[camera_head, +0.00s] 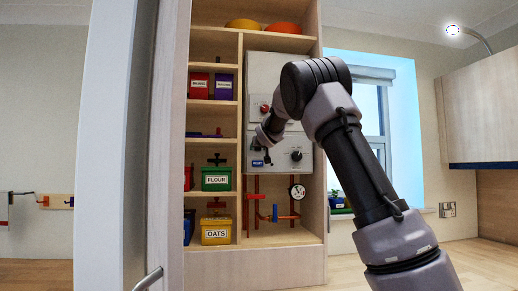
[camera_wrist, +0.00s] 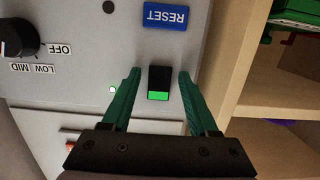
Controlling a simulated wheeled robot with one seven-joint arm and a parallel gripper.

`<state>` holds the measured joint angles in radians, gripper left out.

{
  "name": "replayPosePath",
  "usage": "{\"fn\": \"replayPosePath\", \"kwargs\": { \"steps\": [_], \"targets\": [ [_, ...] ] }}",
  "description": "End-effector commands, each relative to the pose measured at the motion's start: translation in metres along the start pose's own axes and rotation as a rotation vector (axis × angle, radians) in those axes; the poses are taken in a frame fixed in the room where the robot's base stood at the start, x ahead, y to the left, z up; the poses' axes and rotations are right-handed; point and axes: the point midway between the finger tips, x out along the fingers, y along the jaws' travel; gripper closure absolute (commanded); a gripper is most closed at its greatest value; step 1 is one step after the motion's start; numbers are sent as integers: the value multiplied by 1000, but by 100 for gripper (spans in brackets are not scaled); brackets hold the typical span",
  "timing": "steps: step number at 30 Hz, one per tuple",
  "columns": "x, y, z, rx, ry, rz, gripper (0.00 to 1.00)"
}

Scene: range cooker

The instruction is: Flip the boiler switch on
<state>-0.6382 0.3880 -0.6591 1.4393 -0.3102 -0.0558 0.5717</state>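The boiler (camera_head: 262,72) is a light grey box inside the wooden cupboard in the head view. Its switch (camera_wrist: 159,83) is a small black rocker with a green end, in the middle of the wrist view. My gripper (camera_wrist: 159,76) is open, with one green finger on each side of the switch and nothing held. I cannot tell whether the fingers touch the panel. In the head view my gripper (camera_head: 264,149) is at the panel's lower left, and my wrist hides the switch.
A blue RESET label (camera_wrist: 165,16) and a black OFF/LOW/MID dial (camera_wrist: 18,38) are on the panel near the switch. Shelves with a green FLOUR tin (camera_head: 216,179) and yellow OATS tin (camera_head: 215,232) stand left. Pipes and a gauge (camera_head: 297,191) are below. An open door (camera_head: 160,130) stands at left.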

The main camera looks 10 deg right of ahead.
Motion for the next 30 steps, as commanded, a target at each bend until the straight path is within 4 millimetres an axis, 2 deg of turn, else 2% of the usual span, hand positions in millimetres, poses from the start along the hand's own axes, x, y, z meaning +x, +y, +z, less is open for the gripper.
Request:
{"fn": "replayPosePath", "kwargs": {
  "steps": [10, 14, 30],
  "targets": [
    [-1, 0, -1, 0, 1, -1, 32],
    [-7, -1, -2, -1, 2, -2, 32],
    [-68, -4, -1, -1, 1, -5, 32]
  ]
}}
